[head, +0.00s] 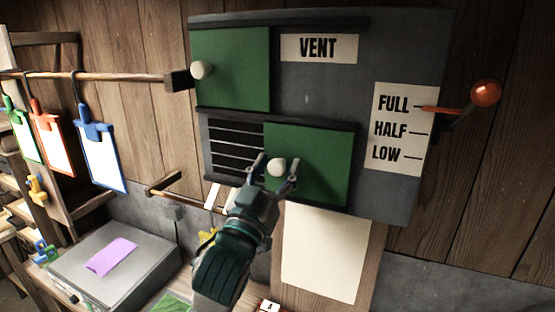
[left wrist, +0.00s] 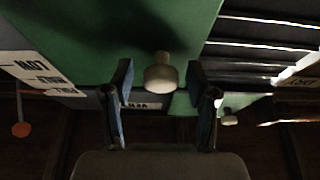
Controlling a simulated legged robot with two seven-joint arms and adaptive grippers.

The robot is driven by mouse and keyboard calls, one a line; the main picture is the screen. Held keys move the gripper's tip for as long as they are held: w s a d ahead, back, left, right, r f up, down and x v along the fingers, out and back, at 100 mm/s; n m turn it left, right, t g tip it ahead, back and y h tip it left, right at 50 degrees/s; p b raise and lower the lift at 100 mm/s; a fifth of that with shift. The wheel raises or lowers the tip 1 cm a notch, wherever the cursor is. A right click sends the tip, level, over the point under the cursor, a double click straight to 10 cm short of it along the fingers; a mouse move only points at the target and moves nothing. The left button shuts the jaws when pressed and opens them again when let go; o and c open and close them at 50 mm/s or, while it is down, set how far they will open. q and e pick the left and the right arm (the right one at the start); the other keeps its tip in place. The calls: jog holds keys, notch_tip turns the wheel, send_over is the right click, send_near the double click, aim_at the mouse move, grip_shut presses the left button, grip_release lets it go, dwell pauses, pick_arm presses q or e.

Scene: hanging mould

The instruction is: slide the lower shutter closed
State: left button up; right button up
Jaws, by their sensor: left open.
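The lower shutter (head: 325,170) is a green panel with a pale round knob (head: 277,167) near its left side. It covers the right part of the lower opening, and dark slats (head: 235,150) show uncovered on its left. My left gripper (head: 276,170) is open, with one finger on each side of the knob. In the left wrist view the knob (left wrist: 160,73) stands between the two open fingers, with a gap on both sides, in front of the green lower shutter (left wrist: 100,30). My right gripper is not in view.
The upper green shutter (head: 235,70) has its own knob (head: 201,70) at the left. A lever with an orange ball (head: 485,93) stands right of the FULL/HALF/LOW label (head: 402,128). Clipboards hang from a rail (head: 95,77) at the left. A paper board (head: 325,255) is below.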

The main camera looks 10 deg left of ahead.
pick_arm(q)
jog(key=shift+w+r, duration=0.1)
jog(key=shift+w, duration=0.15)
jog(key=shift+s, duration=0.1)
grip_shut()
jog(key=shift+a, duration=0.1)
jog(key=w+a, duration=0.1)
jog(key=a, duration=0.4)
jog(key=w+a+p, duration=0.1)
jog(key=w+a, duration=0.1)
jog(key=a, duration=0.3)
jog(key=w+a, duration=0.1)
jog(key=a, duration=0.4)
jog(key=shift+w, duration=0.4)
jog(key=shift+s+d, duration=0.1)
jog(key=shift+d, duration=0.05)
